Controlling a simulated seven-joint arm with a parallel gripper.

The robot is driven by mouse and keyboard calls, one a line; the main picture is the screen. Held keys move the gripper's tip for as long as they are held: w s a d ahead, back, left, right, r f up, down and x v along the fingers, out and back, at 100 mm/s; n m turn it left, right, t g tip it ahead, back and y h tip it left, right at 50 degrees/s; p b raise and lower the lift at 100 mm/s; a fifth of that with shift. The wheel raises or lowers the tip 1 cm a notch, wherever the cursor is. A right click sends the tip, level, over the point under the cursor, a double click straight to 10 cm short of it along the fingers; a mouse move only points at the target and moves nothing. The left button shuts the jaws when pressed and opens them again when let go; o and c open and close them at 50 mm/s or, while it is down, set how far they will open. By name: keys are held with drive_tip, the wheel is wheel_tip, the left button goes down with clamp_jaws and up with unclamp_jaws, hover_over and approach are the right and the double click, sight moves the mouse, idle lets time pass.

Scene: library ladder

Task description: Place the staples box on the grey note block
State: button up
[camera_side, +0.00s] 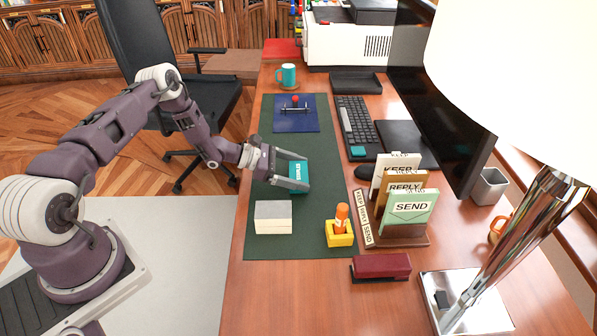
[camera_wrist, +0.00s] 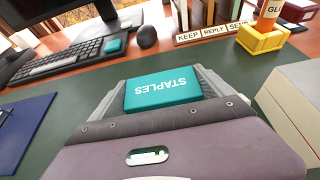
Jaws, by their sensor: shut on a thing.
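The teal staples box (camera_side: 299,176) is between the fingers of my gripper (camera_side: 292,172), over the dark green desk mat (camera_side: 325,222). My gripper is shut on it. In the wrist view the box (camera_wrist: 161,88) shows its white STAPLES lettering between the two grey fingers. How high the box is above the mat is hard to tell. The grey note block (camera_side: 273,216) lies on the mat, nearer the front than the gripper and apart from it. In the wrist view the note block (camera_wrist: 293,100) is at the right edge, and its top looks bare.
A yellow holder (camera_side: 340,235) with an orange glue bottle stands right of the note block. A letter rack (camera_side: 405,233) and a dark red stapler (camera_side: 381,267) are further right. A blue mat (camera_side: 296,121) lies behind. The green mat around the note block is mostly clear.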

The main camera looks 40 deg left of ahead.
drive_tip(key=o, duration=1.3)
drive_tip(key=shift+f, duration=0.1)
drive_tip(key=shift+a+r, duration=0.1)
drive_tip(key=shift+r, duration=0.1)
drive_tip(key=v, duration=1.1)
drive_tip(key=shift+s+a+r, duration=0.2)
drive_tip(key=shift+s, duration=0.15)
drive_tip(key=s+d+r+m+g+y, duration=0.1)
drive_tip(key=s+d+r+m+g, duration=0.25)
drive_tip(key=d+r+m, duration=0.6)
drive_tip(key=s+d+r+m+g, duration=0.35)
drive_tip(key=d+r, duration=0.25)
drive_tip(key=r, duration=0.6)
drive_tip(key=s+d+r+m+g+y, duration=0.1)
drive_tip(key=s+d+r+m+y, duration=0.3)
drive_tip(key=s+r+m, duration=0.45)
drive_tip(key=s+a+m+t+y, duration=0.2)
drive_tip(key=s+m+t+y, duration=0.1)
drive_tip(key=s, duration=1.2)
drive_tip(key=shift+r+m+t+y, duration=0.4)
drive_tip(key=shift+m+y, duration=0.3)
drive_tip(key=shift+m, duration=0.35)
drive_tip(key=shift+s+a, duration=0.25)
drive_tip(key=shift+s, duration=0.1)
drive_tip(key=c, duration=0.6)
